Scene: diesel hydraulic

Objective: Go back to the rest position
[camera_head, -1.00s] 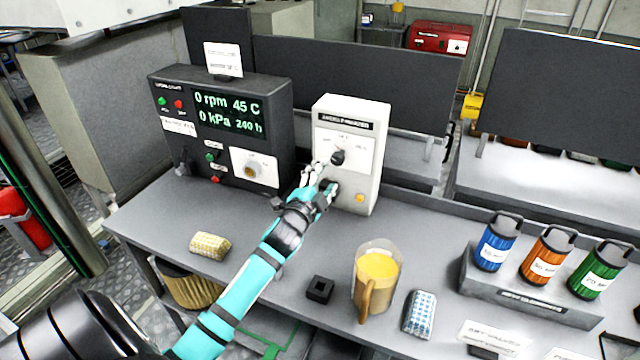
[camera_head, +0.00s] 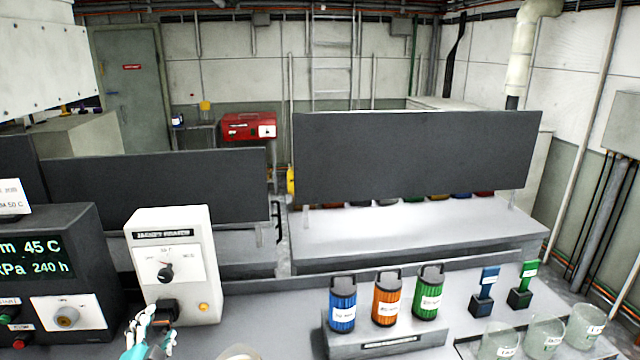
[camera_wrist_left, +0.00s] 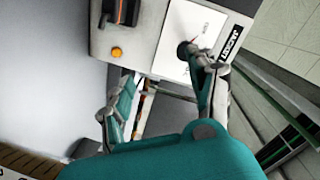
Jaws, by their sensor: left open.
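My left gripper (camera_head: 155,334) shows at the bottom left of the head view, its fingers apart and nothing between them. It is in front of the white control box (camera_head: 184,250), near the box's black lower switch (camera_head: 162,311). Whether it touches the box cannot be told. In the left wrist view the open fingers (camera_wrist_left: 160,92) show with the box's face beyond them, its dark knob close to one finger. My right gripper is not in view.
A dark display console (camera_head: 70,225) stands left of the white box. A rack (camera_head: 390,345) with blue, orange and green canisters stands to the right, then small tools and glass beakers (camera_head: 545,335). Dark panels (camera_head: 415,150) rise behind the bench.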

